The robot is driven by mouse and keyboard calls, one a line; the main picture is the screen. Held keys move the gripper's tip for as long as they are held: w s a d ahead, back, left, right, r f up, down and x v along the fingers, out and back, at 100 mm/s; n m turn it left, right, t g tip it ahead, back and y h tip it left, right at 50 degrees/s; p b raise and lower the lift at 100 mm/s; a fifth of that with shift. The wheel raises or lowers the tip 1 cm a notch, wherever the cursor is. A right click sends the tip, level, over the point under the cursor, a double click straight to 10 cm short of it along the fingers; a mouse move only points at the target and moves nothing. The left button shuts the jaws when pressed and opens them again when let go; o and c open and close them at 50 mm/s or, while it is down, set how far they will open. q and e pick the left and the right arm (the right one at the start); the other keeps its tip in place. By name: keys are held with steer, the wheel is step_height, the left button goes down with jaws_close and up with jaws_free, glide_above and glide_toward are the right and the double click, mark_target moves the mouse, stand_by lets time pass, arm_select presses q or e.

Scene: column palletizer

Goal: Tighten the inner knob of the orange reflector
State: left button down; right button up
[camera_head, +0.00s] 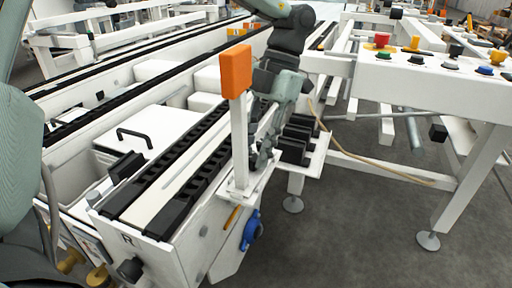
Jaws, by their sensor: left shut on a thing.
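The orange reflector (236,72) stands upright on a white post (239,140) at the near end of the conveyor. My left gripper (262,158) is low on the right side of this post, close to its base plate. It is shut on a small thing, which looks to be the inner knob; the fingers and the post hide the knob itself. My right gripper is out of view.
Black blocks (293,148) stand on a small shelf right of the gripper. A control panel (430,72) with coloured buttons is at right. Grey floor (350,225) is open below.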

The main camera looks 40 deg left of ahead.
arm_select(q)
steer(key=c, duration=1.2)
jaws_free()
steer(key=v, duration=1.2)
